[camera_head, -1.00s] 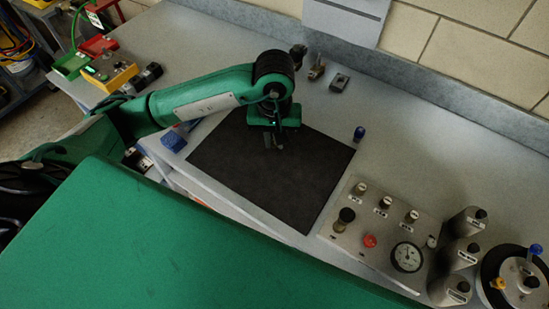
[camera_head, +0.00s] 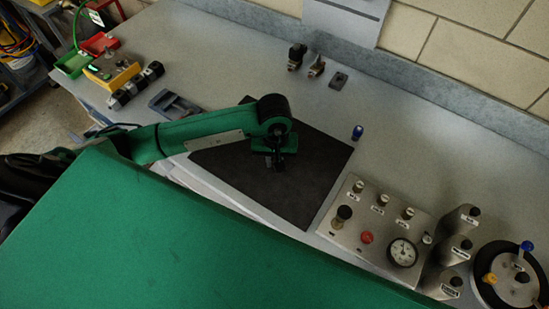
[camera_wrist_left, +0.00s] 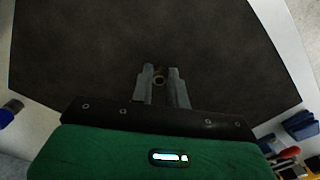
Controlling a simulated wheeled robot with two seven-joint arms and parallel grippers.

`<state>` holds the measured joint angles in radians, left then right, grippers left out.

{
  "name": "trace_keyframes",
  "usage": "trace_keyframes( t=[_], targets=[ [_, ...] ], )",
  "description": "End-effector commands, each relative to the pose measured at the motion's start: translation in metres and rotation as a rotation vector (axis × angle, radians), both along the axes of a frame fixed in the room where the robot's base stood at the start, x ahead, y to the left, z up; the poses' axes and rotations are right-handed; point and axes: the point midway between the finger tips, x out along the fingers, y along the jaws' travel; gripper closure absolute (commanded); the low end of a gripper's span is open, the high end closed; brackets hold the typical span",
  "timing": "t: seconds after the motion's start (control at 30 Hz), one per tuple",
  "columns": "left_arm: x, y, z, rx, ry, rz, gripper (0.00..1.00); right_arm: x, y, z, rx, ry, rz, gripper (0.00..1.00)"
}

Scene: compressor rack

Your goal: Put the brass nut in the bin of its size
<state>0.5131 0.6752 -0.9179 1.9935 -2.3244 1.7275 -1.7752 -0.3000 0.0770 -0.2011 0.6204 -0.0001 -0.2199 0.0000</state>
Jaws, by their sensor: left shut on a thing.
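My left gripper (camera_head: 278,167) is over the dark mat (camera_head: 305,190) in the head view, with its fingers pointing down. In the left wrist view my left gripper (camera_wrist_left: 161,74) is shut on a small brass nut (camera_wrist_left: 159,79), held between the fingertips in front of the dark mat (camera_wrist_left: 150,35). The nut is too small to make out in the head view. A red bin (camera_head: 100,43) and a green bin (camera_head: 73,66) stand at the far left end of the bench. My right gripper is not in view.
A yellow box (camera_head: 125,76) stands beside the bins. A blue-grey holder (camera_head: 173,105) lies left of the mat. A gauge panel (camera_head: 375,225) and labelled cylinders (camera_head: 460,250) stand at the right. Small fittings (camera_head: 316,66) stand at the back.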

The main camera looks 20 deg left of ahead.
Motion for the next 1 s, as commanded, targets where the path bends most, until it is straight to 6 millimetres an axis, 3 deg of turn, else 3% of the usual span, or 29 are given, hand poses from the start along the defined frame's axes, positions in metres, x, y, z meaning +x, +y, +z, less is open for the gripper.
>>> trace_keyframes(
  t=[0.13, 0.17, 0.23, 0.27, 0.67, 0.7, 1.0],
  targets=[
    [0.000, 0.000, -0.005, 0.000, 0.000, -0.001, 1.00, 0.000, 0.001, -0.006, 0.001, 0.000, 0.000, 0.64],
    [0.000, 0.000, -0.003, 0.000, 0.000, -0.001, 0.78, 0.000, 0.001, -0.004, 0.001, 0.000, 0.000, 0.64],
    [0.000, 0.000, -0.003, 0.000, 0.000, -0.001, 0.64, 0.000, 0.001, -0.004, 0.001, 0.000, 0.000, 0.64],
    [0.000, 0.000, -0.003, 0.001, 0.000, 0.000, 0.62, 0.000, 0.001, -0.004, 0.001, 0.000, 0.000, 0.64],
    [0.000, 0.000, 0.003, 0.000, 0.001, 0.001, 0.62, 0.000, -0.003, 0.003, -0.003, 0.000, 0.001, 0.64],
    [0.001, 0.000, 0.006, 0.000, -0.002, -0.001, 0.62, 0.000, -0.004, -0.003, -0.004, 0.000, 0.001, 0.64],
    [0.002, 0.000, 0.060, -0.001, -0.006, -0.001, 0.62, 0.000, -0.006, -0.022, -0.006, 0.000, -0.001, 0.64]
  ],
)
